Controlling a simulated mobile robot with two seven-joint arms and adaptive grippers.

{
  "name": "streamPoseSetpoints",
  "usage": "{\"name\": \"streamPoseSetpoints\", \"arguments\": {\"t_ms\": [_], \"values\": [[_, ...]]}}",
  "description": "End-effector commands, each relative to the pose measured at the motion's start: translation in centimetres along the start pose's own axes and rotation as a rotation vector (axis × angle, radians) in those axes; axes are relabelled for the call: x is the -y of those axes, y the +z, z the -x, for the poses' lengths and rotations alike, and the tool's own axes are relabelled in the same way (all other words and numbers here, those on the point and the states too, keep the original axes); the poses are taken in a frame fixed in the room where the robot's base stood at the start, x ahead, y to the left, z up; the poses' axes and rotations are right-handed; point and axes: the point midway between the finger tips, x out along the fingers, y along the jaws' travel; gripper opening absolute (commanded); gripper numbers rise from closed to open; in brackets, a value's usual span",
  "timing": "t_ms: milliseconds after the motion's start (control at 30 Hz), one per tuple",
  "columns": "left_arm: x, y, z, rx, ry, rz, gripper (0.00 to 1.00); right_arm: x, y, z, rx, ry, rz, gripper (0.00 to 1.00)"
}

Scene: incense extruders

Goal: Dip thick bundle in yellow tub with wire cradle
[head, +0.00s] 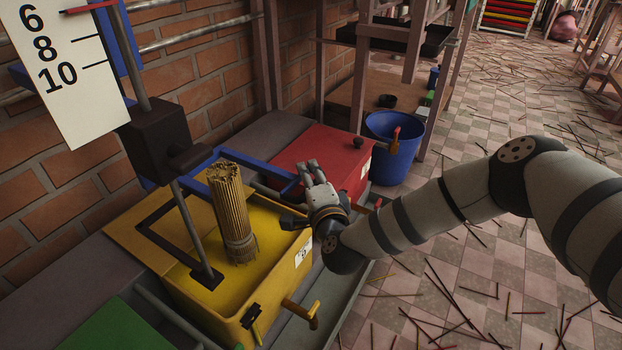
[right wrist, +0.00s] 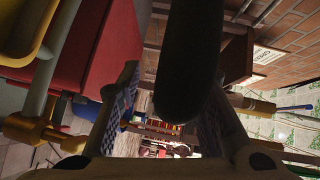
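The thick tan bundle of sticks (head: 232,210) stands nearly upright, tilted slightly, with its lower end in the yellow tub (head: 285,273). A blue bar frame (head: 270,170) passes behind the bundle's upper part; I cannot tell whether this is the wire cradle or whether it holds the bundle. My right gripper (head: 309,190) is at the tub's right side, by the end of the blue frame. In the right wrist view, its fingers (right wrist: 165,120) are spread around a dark rounded bar (right wrist: 188,60), with gaps on both sides. My left gripper is out of view.
A red tub (head: 318,155) and a blue bucket (head: 394,150) stand beyond my right gripper. A black block (head: 160,140) on a metal post, with a numbered white scale (head: 68,70), stands at the yellow tub's left. A green surface (head: 115,328) lies at front left.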

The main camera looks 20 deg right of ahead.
Motion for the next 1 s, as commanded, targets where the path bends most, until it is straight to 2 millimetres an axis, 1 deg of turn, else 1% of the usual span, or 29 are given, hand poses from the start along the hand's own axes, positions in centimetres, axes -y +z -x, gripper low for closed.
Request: {"name": "streamPoseSetpoints", "arguments": {"t_ms": [167, 233, 267, 500, 633, 700, 800, 1000], "values": [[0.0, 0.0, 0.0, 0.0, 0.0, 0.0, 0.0, 0.1, 0.2, 0.2, 0.005, -0.001, -0.001, 0.32], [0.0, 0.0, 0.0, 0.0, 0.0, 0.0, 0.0, 0.1, 0.2, 1.1, 0.006, 0.0, -0.001, 0.32], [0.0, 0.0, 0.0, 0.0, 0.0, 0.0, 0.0, 0.1, 0.2, 1.7, 0.006, 0.001, -0.002, 0.32], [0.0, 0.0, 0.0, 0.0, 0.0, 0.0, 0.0, 0.0, 0.1, 8.2, 0.005, 0.002, -0.002, 0.32], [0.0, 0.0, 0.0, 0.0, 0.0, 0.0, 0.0, 0.0, 0.1, 10.8, 0.003, 0.002, -0.001, 0.32], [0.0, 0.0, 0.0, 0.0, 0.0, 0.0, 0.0, 0.0, 0.0, 11.5, 0.002, 0.001, -0.001, 0.32], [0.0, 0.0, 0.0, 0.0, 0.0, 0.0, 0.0, 0.0, 0.0, 12.0, 0.001, 0.0, -0.001, 0.32], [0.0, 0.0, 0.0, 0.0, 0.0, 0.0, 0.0, 0.0, 0.0, 12.1, 0.0, -0.001, 0.0, 0.32]]}}
